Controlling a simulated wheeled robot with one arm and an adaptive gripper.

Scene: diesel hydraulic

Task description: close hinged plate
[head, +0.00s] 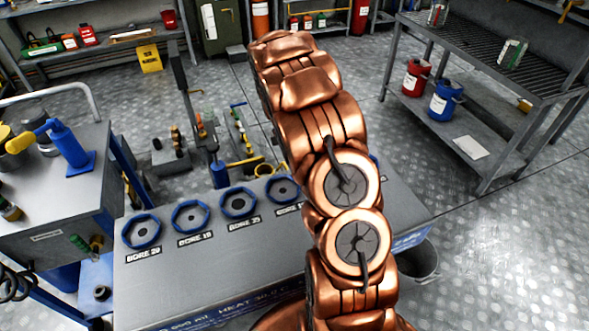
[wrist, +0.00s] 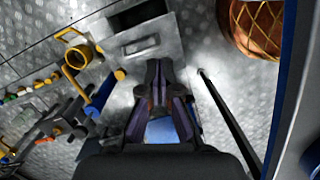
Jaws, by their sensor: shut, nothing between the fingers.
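My gripper (wrist: 162,80) shows in the wrist view, with its dark fingers together and nothing held between them. A small blue patch shows between the finger links, nearer the camera. I cannot pick out the hinged plate with certainty. A tall dark upright piece (head: 180,75) stands behind the bench in the head view, left of my arm. In the wrist view, a grey block with a dark slot (wrist: 140,45) lies just beyond the fingertips, and a thin dark bar (wrist: 228,120) runs to their right. Contact cannot be told. My copper arm hides my gripper in the head view.
A grey bench with blue-ringed bores (head: 215,262) fills the lower part of the head view. A slatted rack (head: 480,60) with red and blue cans stands right. Open metal floor (head: 510,240) lies right.

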